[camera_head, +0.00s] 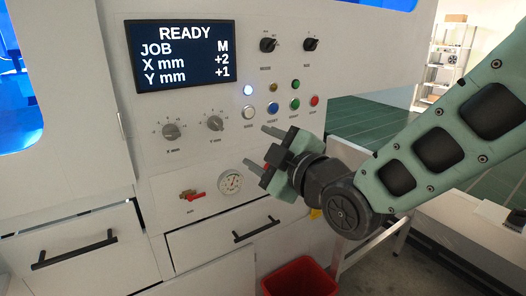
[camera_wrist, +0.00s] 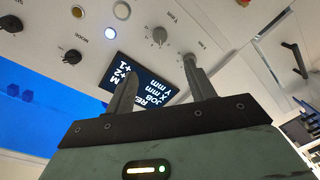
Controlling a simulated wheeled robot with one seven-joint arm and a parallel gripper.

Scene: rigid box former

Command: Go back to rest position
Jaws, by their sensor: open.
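My gripper (camera_head: 264,149) is open and empty in front of the machine's white control panel (camera_head: 150,120). In the head view its two grey fingers point left, below the row of buttons and right of the two lower knobs. My green arm reaches in from the right edge. In the wrist view the gripper (camera_wrist: 158,80) shows two separate fingers with nothing between them but the panel behind. Whether a fingertip touches the panel I cannot tell.
The display (camera_head: 184,54) reads READY, JOB M, X +2, Y +1. A white button (camera_head: 248,90) glows. A gauge (camera_head: 229,182) and red valve (camera_head: 191,195) sit below. Drawers (camera_head: 72,248) with black handles, a red bin (camera_head: 300,278) and a green-topped table (camera_head: 365,123) are nearby.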

